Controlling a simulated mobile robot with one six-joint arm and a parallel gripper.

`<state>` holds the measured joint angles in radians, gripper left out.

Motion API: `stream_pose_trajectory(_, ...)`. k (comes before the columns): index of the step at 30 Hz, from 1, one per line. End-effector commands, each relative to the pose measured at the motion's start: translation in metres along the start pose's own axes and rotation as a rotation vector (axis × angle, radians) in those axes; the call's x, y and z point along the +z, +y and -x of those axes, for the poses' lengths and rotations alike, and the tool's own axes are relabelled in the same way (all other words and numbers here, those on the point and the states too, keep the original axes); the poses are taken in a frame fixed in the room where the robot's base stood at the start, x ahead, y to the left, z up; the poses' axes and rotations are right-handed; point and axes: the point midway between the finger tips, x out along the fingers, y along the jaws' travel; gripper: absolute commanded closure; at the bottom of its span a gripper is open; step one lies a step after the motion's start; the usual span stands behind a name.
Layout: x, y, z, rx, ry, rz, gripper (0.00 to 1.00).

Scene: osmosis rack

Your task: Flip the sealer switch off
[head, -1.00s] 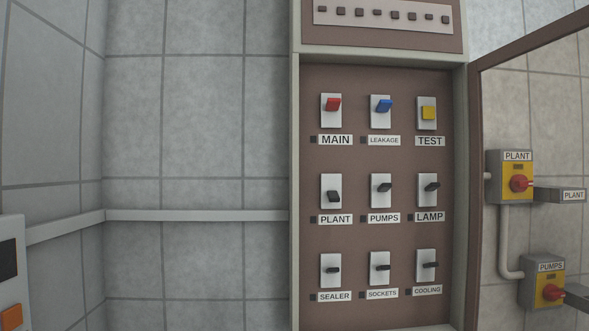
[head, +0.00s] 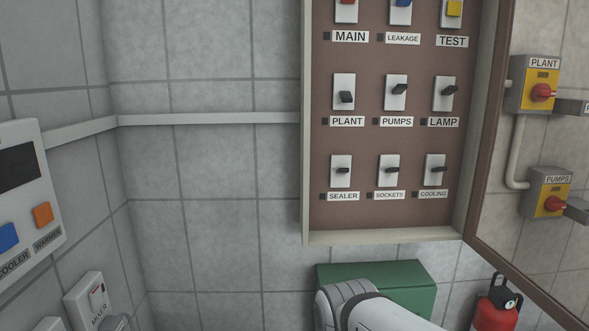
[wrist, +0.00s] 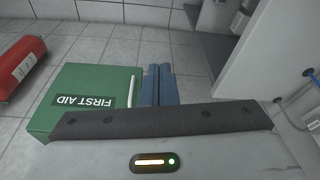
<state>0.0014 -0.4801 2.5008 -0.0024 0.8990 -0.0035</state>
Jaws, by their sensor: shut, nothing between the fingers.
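The sealer switch (head: 342,170) is a black lever on a white plate, at the lower left of the brown panel (head: 372,218) in the head view. Its label SEALER (head: 344,196) is below it. The lever sticks out toward me; I cannot tell clearly whether it is up or down. My gripper (wrist: 158,70) shows in the wrist view as two blue-grey fingers pressed together, with nothing between them. It is away from the switch, beside a green first aid box (wrist: 95,90). The switch is not in the wrist view.
The sockets switch (head: 389,170) is just right of the sealer switch, and the plant switch (head: 345,95) is above it. The open panel door (head: 490,140) stands at the right. A red extinguisher (head: 497,312) is below. The wall left of the panel is clear.

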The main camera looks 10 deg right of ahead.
Motion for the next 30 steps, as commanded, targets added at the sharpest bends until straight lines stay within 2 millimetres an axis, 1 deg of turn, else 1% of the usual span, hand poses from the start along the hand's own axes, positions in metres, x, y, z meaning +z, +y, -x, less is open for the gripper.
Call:
stream_pose_trajectory(2,-0.005,0.001,0.003,0.000,0.007,-0.003,1.00)
stream_pose_trajectory(4,-0.015,0.002,0.010,0.001,0.023,-0.008,1.00)
stream_pose_trajectory(5,-0.021,0.003,0.015,0.001,0.034,-0.012,1.00)
stream_pose_trajectory(8,-0.052,0.009,0.037,0.003,0.083,-0.029,1.00)
stream_pose_trajectory(11,-0.090,0.018,0.068,0.007,0.148,-0.052,1.00)
stream_pose_trajectory(12,-0.106,0.022,0.081,0.010,0.177,-0.062,1.00)
stream_pose_trajectory(14,-0.129,0.029,0.101,0.014,0.219,-0.074,1.00)
stream_pose_trajectory(15,-0.143,0.034,0.115,0.018,0.247,-0.083,1.00)
stream_pose_trajectory(17,-0.164,0.042,0.136,0.024,0.289,-0.094,1.00)
stream_pose_trajectory(18,-0.177,0.047,0.151,0.028,0.318,-0.102,1.00)
stream_pose_trajectory(20,-0.197,0.055,0.172,0.035,0.359,-0.113,1.00)
stream_pose_trajectory(21,-0.208,0.061,0.187,0.040,0.387,-0.121,1.00)
stream_pose_trajectory(23,-0.226,0.069,0.209,0.047,0.428,-0.132,1.00)
stream_pose_trajectory(24,-0.236,0.075,0.224,0.053,0.456,-0.139,1.00)
stream_pose_trajectory(26,-0.251,0.084,0.245,0.062,0.496,-0.149,1.00)
stream_pose_trajectory(27,-0.260,0.089,0.259,0.069,0.522,-0.154,1.00)
stream_pose_trajectory(30,-0.278,0.102,0.290,0.084,0.578,-0.165,1.00)
